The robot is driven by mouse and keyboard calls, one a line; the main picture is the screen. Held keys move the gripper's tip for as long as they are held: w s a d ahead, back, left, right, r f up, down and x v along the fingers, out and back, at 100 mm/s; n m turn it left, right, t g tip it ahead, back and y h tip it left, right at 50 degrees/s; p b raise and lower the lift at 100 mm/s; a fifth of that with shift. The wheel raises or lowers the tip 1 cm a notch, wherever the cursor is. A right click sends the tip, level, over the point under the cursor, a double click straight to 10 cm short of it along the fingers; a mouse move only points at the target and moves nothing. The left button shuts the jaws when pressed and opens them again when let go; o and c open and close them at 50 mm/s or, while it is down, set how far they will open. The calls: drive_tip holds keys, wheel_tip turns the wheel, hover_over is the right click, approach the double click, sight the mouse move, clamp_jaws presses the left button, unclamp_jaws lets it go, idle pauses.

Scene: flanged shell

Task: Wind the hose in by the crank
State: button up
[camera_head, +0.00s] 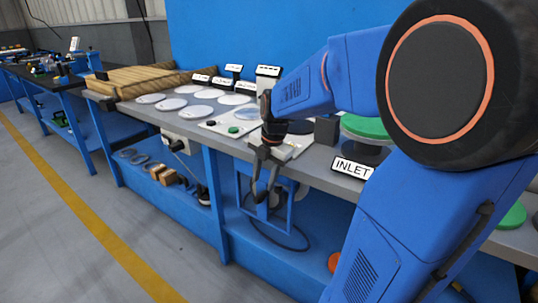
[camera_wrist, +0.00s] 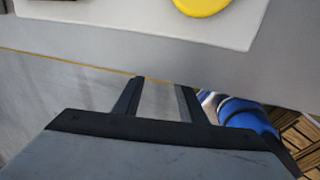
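My gripper (camera_head: 265,192) hangs in front of the bench edge in the head view, with its fingers pointing down. Its two fingers stand apart in the wrist view (camera_wrist: 163,88), with nothing seen between them. Behind and below it is a blue frame (camera_head: 289,208) under the bench, perhaps the hose reel. A thin dark hose (camera_head: 283,247) loops beside its foot on the lower shelf. A white box with a black handle (camera_head: 176,146), possibly a crank, sits on the bench front to the left, apart from my gripper. I cannot tell for sure which part is the crank.
The grey bench top (camera_head: 140,112) carries pale discs, a wooden pallet (camera_head: 150,78) and small signs. An INLET sign (camera_head: 352,168) is at the bench's front edge, right of my gripper. A yellow disc (camera_wrist: 203,4) shows in the wrist view. The floor left of the bench is clear.

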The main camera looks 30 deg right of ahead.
sight(258, 199)
drive_tip(key=v, duration=1)
drive_tip(key=shift+r, duration=0.3)
drive_tip(key=shift+c, duration=0.5)
drive_tip(key=c, duration=0.5)
drive_tip(key=shift+w+f, duration=0.1)
drive_tip(key=shift+w, duration=0.2)
clamp_jaws()
drive_tip(key=w+a+f+g, duration=0.1)
drive_tip(key=w, duration=0.3)
drive_tip(key=w+a+f+g+h, duration=0.1)
drive_tip(key=w+a+f+g, duration=0.1)
drive_tip(key=w, duration=0.2)
drive_tip(key=w+a+f+g+h, duration=0.1)
drive_tip(key=w+a+f+g, duration=0.1)
drive_tip(key=w, duration=0.2)
drive_tip(key=shift+w+a+f, duration=0.1)
drive_tip(key=shift+w+f, duration=0.1)
drive_tip(key=shift+w, duration=0.05)
drive_tip(key=s+d+f, duration=0.2)
drive_tip(key=s+f, duration=0.4)
drive_tip(key=f, duration=0.4)
drive_tip(key=shift+d+f, duration=0.2)
drive_tip(key=shift+d, duration=0.05)
